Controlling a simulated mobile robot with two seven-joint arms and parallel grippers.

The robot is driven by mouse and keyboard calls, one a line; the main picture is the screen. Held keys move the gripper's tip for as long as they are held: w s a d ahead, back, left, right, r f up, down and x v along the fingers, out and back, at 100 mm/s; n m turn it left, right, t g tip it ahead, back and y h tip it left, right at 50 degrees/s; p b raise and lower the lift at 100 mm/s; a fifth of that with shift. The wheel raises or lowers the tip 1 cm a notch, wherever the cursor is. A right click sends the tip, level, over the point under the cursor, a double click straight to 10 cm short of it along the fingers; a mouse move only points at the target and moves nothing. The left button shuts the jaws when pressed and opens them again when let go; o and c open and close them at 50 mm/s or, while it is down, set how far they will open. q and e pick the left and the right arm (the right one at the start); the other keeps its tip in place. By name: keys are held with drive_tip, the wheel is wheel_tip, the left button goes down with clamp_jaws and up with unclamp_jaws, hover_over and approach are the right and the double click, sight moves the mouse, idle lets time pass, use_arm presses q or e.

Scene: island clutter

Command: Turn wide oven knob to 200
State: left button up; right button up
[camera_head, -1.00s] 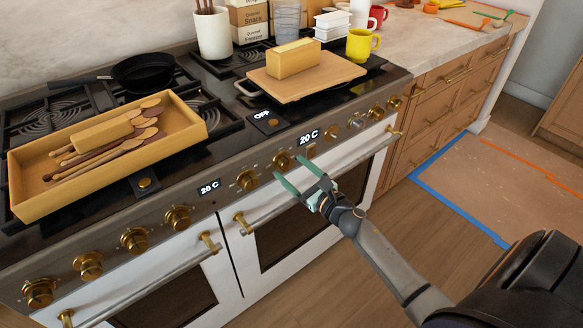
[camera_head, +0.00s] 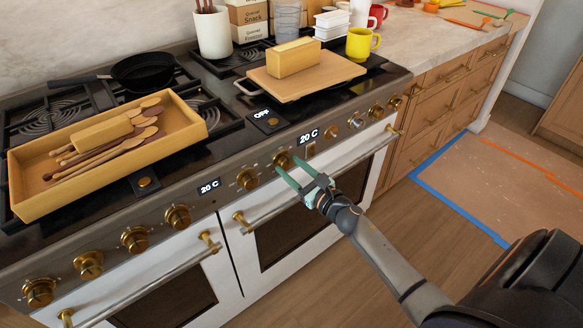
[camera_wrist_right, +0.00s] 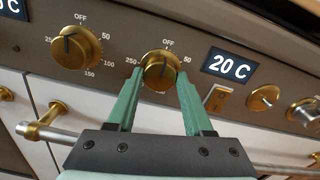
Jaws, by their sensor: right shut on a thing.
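The gold oven knob (camera_head: 281,158) sits on the dark front panel of the range. In the right wrist view this knob (camera_wrist_right: 157,64) has a dial marked OFF, 50 and 250; the lower marks are partly hidden by my fingers and the knob. My right gripper (camera_head: 289,167) is shut on it, one green finger on each side, also in the right wrist view (camera_wrist_right: 159,80). A display (camera_head: 308,136) right of the knob reads 20 C. A similar knob (camera_head: 248,179) is to its left, with its pointer near OFF. My left gripper is not in view.
Two oven doors with long handles (camera_head: 285,210) lie below the panel. A wooden tray of spoons (camera_head: 25,180), a black pan (camera_head: 143,70) and a cutting board (camera_head: 335,72) rest on the stovetop. Several more knobs line the panel. Open floor lies at right.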

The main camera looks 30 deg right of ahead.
clamp_jaws()
drive_tip(key=shift+m, duration=0.3)
